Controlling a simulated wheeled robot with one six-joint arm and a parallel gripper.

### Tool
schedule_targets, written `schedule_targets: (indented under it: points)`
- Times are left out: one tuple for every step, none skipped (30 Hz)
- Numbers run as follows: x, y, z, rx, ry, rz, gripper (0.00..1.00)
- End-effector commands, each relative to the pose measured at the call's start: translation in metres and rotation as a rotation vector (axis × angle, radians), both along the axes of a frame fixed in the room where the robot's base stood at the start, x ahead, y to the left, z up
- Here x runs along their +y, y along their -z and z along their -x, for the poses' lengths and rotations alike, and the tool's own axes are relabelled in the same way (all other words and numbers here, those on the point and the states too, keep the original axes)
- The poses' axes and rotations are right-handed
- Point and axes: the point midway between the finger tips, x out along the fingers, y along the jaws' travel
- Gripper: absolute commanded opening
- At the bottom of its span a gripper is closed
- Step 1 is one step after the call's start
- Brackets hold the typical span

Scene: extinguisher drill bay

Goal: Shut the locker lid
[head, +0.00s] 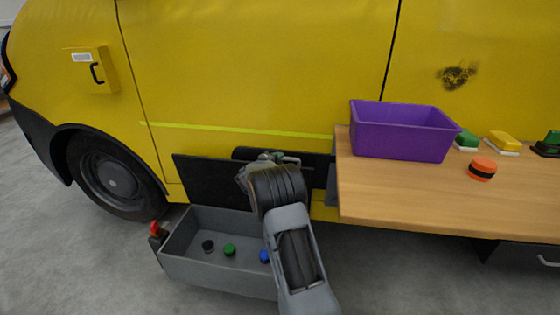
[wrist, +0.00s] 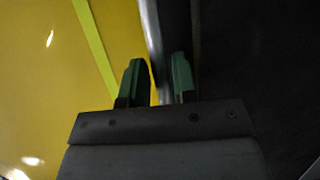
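The grey locker (head: 215,268) stands on the floor against the yellow vehicle. Its dark lid (head: 205,180) is open, standing up at the back of the box. My gripper (head: 278,158) is at the lid's upper edge, and my arm hides the right part of the lid and box. In the wrist view my gripper (wrist: 158,78) has its two green fingers apart, with a grey edge (wrist: 165,40) running up between them and a dark surface to the right. Whether the fingers touch the lid cannot be told.
The locker holds a black (head: 208,246), a green (head: 229,250) and a blue round piece (head: 264,256). A red knob (head: 156,229) sits at its left corner. A wooden table (head: 400,190) with a purple bin (head: 403,135) stands close on the right. Floor at left is clear.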

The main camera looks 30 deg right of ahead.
Motion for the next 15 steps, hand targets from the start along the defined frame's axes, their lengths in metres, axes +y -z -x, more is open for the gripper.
schedule_targets:
  points:
    - [-0.0050,0.0009,-0.0016,0.000,0.002,0.000,0.27]
    - [-0.0071,0.0011,-0.0024,0.000,0.001,0.000,0.27]
    - [-0.0091,0.0012,-0.0034,0.000,0.001,0.000,0.27]
    - [-0.0104,0.0012,-0.0041,0.000,0.000,0.000,0.27]
    - [-0.0114,0.0011,-0.0047,0.000,0.000,0.000,0.27]
    - [-0.0125,0.0012,-0.0052,0.000,0.000,0.000,0.27]
    - [-0.0132,0.0012,-0.0054,0.001,0.000,0.000,0.27]
    - [-0.0136,0.0013,-0.0056,0.001,0.000,0.000,0.27]
    - [-0.0140,0.0013,-0.0058,0.001,0.000,0.000,0.27]
    - [-0.0141,0.0013,-0.0058,0.001,0.000,0.000,0.27]
    - [-0.0142,0.0012,-0.0059,0.001,0.000,0.000,0.27]
    - [-0.0142,0.0012,-0.0058,0.001,0.000,0.000,0.27]
    - [-0.0142,0.0011,-0.0058,0.001,0.000,0.000,0.27]
    - [-0.0141,0.0011,-0.0058,0.001,0.000,0.000,0.27]
    - [-0.0141,0.0011,-0.0058,0.001,0.000,0.000,0.27]
